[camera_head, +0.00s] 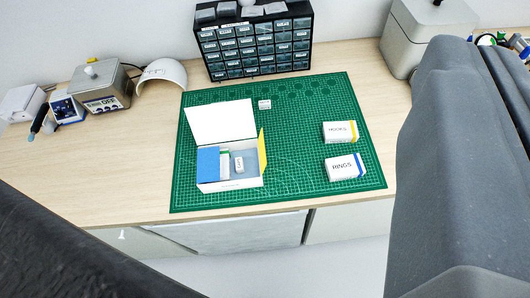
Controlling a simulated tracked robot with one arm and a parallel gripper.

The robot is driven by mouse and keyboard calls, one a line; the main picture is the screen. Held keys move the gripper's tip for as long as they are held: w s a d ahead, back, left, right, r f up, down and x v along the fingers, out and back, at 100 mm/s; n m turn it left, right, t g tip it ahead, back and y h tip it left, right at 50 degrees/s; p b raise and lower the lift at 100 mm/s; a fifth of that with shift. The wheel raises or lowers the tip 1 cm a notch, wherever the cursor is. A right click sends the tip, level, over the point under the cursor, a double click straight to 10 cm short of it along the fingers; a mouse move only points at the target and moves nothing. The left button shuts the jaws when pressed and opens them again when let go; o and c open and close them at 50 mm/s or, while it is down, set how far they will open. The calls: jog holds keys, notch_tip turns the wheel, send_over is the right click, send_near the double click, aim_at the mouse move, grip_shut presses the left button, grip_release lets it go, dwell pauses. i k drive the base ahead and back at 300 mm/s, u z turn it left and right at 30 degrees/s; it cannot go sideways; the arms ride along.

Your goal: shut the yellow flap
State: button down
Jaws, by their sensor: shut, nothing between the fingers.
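The yellow flap (262,152) is on the right side of a small white box (229,186) on the green mat. It stands up along the right edge, so the opening beside it is uncovered. The box's white lid (220,121) is raised at the back. A blue flap (208,163) is at the left side and lies over the left part of the opening, as far as I can tell. A small white item (239,164) with a dark label shows inside, beside a white and green one (225,164). My gripper is not in view; only dark parts of my own body show.
The HOOKS box (338,134) and RINGS box (345,170) are on the right of the green mat (295,185). A small white piece (264,104) lies behind the open box. A drawer cabinet (255,50) stands at the back. The mat between the boxes is clear.

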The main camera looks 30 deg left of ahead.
aim_at(262, 151)
jog(key=k, duration=0.9)
jog(key=z, duration=0.75)
jog(key=i, duration=1.2)
jog(key=u, duration=1.1)
